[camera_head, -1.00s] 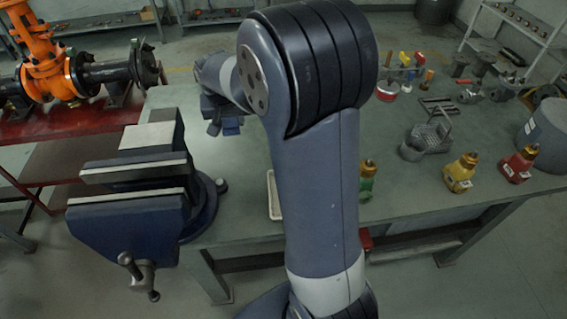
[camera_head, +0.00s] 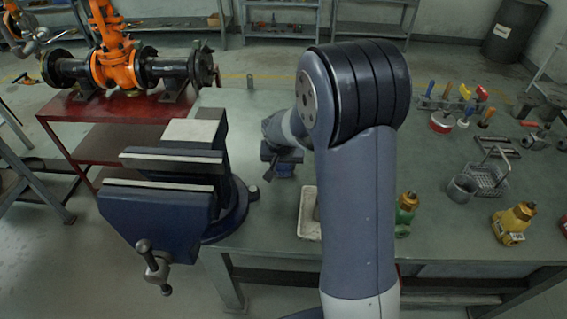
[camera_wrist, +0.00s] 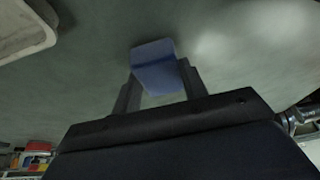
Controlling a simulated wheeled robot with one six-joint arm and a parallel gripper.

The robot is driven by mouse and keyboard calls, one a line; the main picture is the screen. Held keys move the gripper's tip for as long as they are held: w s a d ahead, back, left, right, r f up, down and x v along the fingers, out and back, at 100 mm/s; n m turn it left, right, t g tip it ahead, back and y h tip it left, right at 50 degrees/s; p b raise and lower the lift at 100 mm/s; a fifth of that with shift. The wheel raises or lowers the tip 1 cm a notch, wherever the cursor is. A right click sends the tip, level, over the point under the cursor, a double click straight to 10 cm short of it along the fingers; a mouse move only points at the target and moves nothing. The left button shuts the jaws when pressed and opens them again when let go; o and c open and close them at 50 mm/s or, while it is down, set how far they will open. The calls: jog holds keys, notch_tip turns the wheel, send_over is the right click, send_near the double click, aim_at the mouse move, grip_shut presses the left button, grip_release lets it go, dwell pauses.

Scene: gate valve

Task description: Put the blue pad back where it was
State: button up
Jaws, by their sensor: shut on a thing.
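The blue pad (camera_wrist: 154,66) is a small block between the two fingertips of my gripper (camera_wrist: 158,76) in the wrist view. The fingers are shut on it, and the grey-green bench top (camera_wrist: 240,85) lies behind it. In the head view my gripper (camera_head: 272,172) is over the bench, right of the blue vice (camera_head: 160,208). My own arm hides part of the bench there. I cannot tell the exact gap between the pad and the bench top.
A pale tray (camera_head: 308,228) is partly hidden behind my arm; its rim shows in the wrist view (camera_wrist: 50,38). An orange valve (camera_head: 112,65) is on the red table.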

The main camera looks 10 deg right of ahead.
jog(key=shift+f, duration=0.15)
jog(key=shift+f, duration=0.15)
jog(key=o, duration=0.9)
jog(key=shift+o, duration=0.2)
jog(key=shift+r, duration=0.35)
jog(key=v, duration=1.1)
jog(key=shift+s+r, duration=0.25)
jog(key=shift+r, duration=0.05)
jog(key=shift+a, duration=0.1)
